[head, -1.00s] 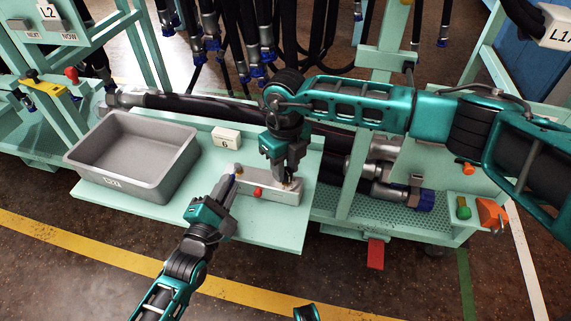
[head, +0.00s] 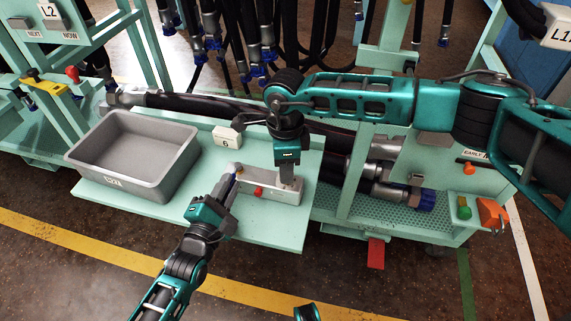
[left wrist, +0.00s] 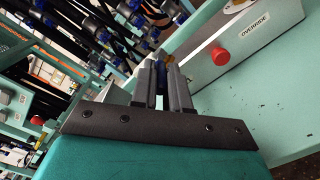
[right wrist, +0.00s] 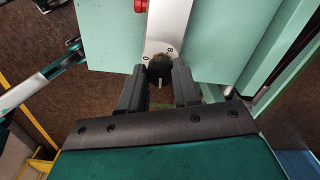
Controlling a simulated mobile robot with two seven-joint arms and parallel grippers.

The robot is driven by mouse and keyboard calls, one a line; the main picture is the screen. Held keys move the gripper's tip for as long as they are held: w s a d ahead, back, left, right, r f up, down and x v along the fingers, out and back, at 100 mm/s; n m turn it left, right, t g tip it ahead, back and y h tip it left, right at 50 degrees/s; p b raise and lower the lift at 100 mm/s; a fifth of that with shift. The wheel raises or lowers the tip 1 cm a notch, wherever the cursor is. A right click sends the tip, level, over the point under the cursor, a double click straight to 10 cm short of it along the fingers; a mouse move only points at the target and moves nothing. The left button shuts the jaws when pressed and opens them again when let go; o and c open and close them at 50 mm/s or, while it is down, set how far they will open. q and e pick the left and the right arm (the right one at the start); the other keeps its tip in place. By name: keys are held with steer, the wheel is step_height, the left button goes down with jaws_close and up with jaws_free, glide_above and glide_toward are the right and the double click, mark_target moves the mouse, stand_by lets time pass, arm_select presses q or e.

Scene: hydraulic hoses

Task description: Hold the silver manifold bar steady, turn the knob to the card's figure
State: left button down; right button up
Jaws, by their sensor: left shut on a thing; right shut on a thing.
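The silver manifold bar (head: 272,193) lies on the green bench shelf, with a red button (head: 259,192) on its front. My left gripper (head: 233,177) is shut at the bar's left end; in the left wrist view its fingers (left wrist: 163,68) close by a small brass and blue fitting, and the exact contact is hidden. My right gripper (head: 290,183) points down over the bar's right end. In the right wrist view its fingers (right wrist: 160,85) are shut on the dark knob (right wrist: 160,70), beside dial figures 0 and 8. The white card (head: 226,137) behind the bar reads 6.
A grey bin (head: 135,150) stands on the shelf (head: 235,228) to the left. Thick hoses (head: 210,108) lie behind the card, and more hang above. An override label (left wrist: 254,31) shows beside the red button in the left wrist view. The shelf's front is clear.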

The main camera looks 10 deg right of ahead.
steer(key=n, duration=0.4)
steer(key=shift+n, duration=0.3)
steer(key=n, duration=0.3)
steer(key=shift+n, duration=0.4)
steer(key=n, duration=0.4)
steer(key=shift+s, duration=0.1)
steer(key=shift+n, duration=2.1)
steer(key=o, duration=1.1)
steer(key=shift+d, duration=0.1)
steer(key=shift+r, duration=0.1)
